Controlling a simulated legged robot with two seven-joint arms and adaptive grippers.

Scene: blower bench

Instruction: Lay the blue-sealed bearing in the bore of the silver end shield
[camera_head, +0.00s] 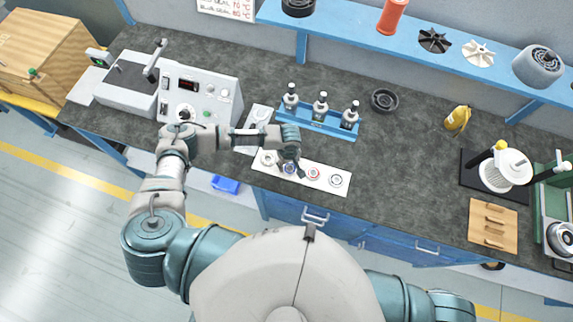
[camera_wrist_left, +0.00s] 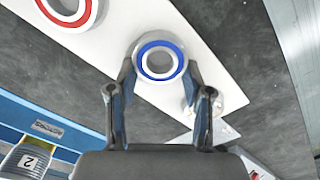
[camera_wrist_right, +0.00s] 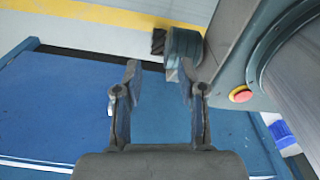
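The blue-sealed bearing (camera_wrist_left: 161,44) lies on a white strip (camera_wrist_left: 110,35) and shows as a blue ring with a silver rim. In the head view the bearing (camera_head: 289,169) is partly covered by my left gripper (camera_head: 296,172). In the left wrist view my left gripper (camera_wrist_left: 159,75) is open, its fingertips at either side of the bearing; I cannot tell whether they touch it. My right gripper (camera_wrist_right: 160,75) is open and empty, low beside the blue bench. A silver round part (camera_head: 562,238) at the far right may be the end shield; I cannot be sure.
A red-sealed bearing (camera_head: 314,174) and other bearings lie on the same strip. A blue rack (camera_head: 318,124) with several bottles stands just behind. A heater unit (camera_head: 198,95) is left; a black ring (camera_head: 384,100) and wooden board (camera_head: 493,228) are right.

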